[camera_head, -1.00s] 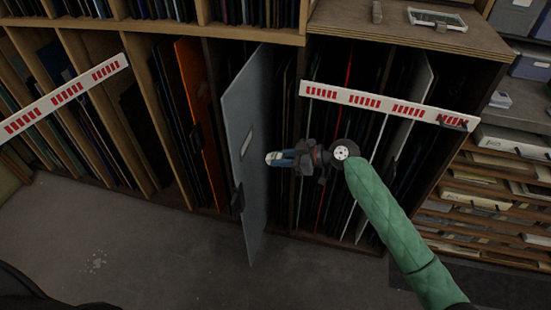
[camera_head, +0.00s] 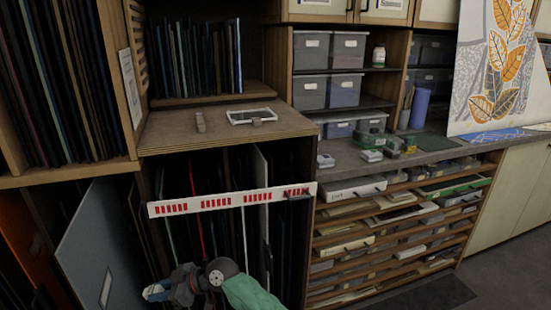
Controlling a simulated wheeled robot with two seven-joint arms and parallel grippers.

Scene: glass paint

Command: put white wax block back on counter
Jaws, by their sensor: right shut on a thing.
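My right gripper (camera_head: 157,291) is at the bottom left of the head view, in front of the lower rack and under the red-marked white strip. The counter (camera_head: 345,165) is to the right, beyond the rack and apart from the gripper. My left gripper is not in view.
Small pale boxes (camera_head: 371,155) and green items (camera_head: 393,145) stand on the counter, near a blue roll (camera_head: 420,108). The red-marked strip (camera_head: 230,200) crosses the rack front. A grey-blue panel (camera_head: 105,245) sticks out left of the gripper.

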